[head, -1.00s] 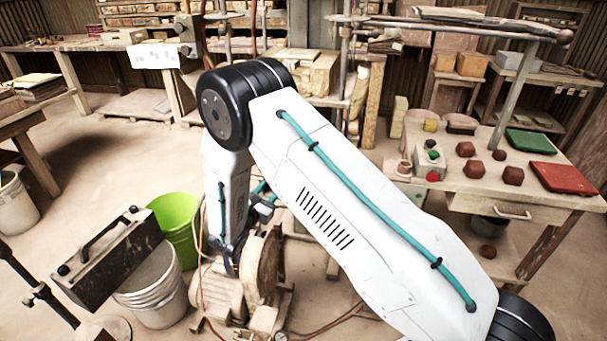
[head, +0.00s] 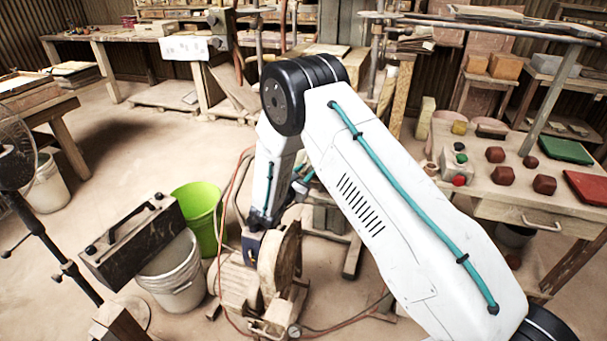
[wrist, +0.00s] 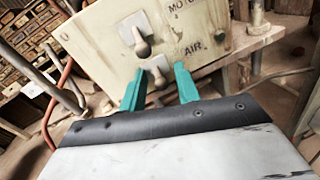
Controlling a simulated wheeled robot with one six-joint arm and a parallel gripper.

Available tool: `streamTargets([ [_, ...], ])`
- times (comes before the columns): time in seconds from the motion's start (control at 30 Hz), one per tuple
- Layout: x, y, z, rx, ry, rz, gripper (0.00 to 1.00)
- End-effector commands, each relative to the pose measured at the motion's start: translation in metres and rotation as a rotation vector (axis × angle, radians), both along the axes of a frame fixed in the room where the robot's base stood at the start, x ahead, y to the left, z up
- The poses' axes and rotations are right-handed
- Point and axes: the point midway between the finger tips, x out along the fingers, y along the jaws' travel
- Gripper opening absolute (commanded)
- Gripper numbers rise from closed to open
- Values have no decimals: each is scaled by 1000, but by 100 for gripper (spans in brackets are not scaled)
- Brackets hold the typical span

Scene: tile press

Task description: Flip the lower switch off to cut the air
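In the wrist view a pale switch panel (wrist: 98,48) fills the upper middle, with MOTOR and AIR lettering. The upper switch (wrist: 142,46) sits beside MOTOR. The lower switch (wrist: 158,79) sits beside AIR, and its knob points toward me and down in the picture. My gripper (wrist: 158,84) is open, with one teal finger on each side of the lower switch. The fingers look empty; I cannot tell whether either touches the knob. In the head view my arm hides the gripper and the panel cannot be made out.
A stone-like wheel machine (head: 281,262) stands below my arm, with red hoses around it. A green bucket (head: 200,205), a white bucket (head: 172,282) and a dark toolbox (head: 133,240) are to its left. A fan (head: 17,163) stands far left. Open floor lies behind the buckets.

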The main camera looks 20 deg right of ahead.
Motion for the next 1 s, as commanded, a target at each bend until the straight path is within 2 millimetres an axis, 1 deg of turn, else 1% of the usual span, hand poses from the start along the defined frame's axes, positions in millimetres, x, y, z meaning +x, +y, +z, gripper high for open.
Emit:
streamTargets([
  [0.03, 0, 0, 0, 0, 0, 0, 17],
  [0.1, 0, 0, 0, 0, 0, 0, 0],
  [0.37, 0, 0, -4, -27, -32, 0, 0],
  [0.6, 2, -1, -12, -156, -211, 1, 0],
  [0.73, 3, -1, -14, -204, -281, 1, 0],
  [1.0, 3, 0, -13, -222, -309, 3, 0],
])
